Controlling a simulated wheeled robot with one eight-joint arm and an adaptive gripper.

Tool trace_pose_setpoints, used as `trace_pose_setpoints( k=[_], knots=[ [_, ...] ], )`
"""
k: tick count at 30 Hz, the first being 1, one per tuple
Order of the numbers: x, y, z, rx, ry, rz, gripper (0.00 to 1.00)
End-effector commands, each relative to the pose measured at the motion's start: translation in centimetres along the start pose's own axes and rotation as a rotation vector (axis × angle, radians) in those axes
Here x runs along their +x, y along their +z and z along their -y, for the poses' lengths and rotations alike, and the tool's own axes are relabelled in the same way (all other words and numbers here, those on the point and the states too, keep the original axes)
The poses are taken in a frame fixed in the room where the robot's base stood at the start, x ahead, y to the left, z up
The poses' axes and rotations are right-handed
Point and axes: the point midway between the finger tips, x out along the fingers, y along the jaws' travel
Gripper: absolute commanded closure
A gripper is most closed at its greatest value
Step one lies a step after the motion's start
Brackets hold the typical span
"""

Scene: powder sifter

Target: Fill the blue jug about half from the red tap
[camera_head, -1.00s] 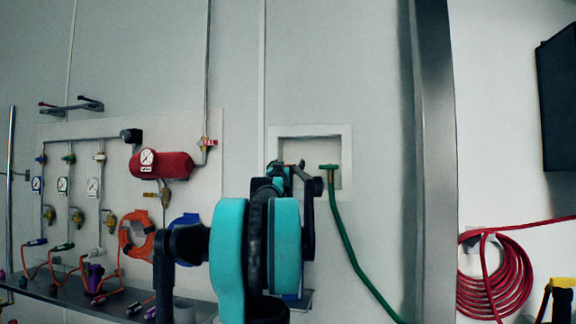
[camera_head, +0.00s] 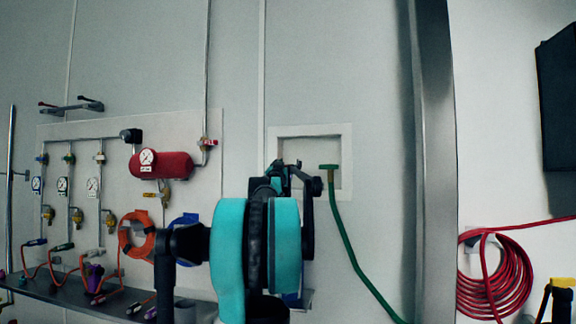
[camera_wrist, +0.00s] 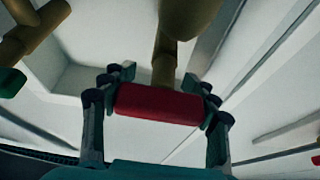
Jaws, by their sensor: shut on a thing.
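My gripper (camera_wrist: 158,103) is shut on the red tap handle (camera_wrist: 160,104), a red bar lying across between its fingers in the wrist view. The brass tap body (camera_wrist: 165,62) rises behind the handle. In the head view my gripper (camera_head: 292,172) is at the white-framed wall recess, and my own arm hides the tap. A small blue patch (camera_head: 297,300) shows low behind my arm. I cannot tell whether it is the blue jug, and no jug shows clearly in either view.
A green tap with a green hose (camera_head: 346,240) is close to the right of my gripper. Gauges, valves and a red cylinder (camera_head: 162,166) are on the left wall panel, above a shelf (camera_head: 60,291). A metal post (camera_head: 436,160) and a coiled red hose (camera_head: 497,280) are to the right.

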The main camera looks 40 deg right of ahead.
Motion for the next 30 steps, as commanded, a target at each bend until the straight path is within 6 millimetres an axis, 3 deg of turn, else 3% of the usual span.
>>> trace_pose_setpoints(
  k=[18,30],
  knots=[
    [-0.1,0.2,-0.6,0.424,0.174,0.001,0.72],
    [-0.1,0.3,-0.9,0.565,0.234,0.000,0.72]
  ],
)
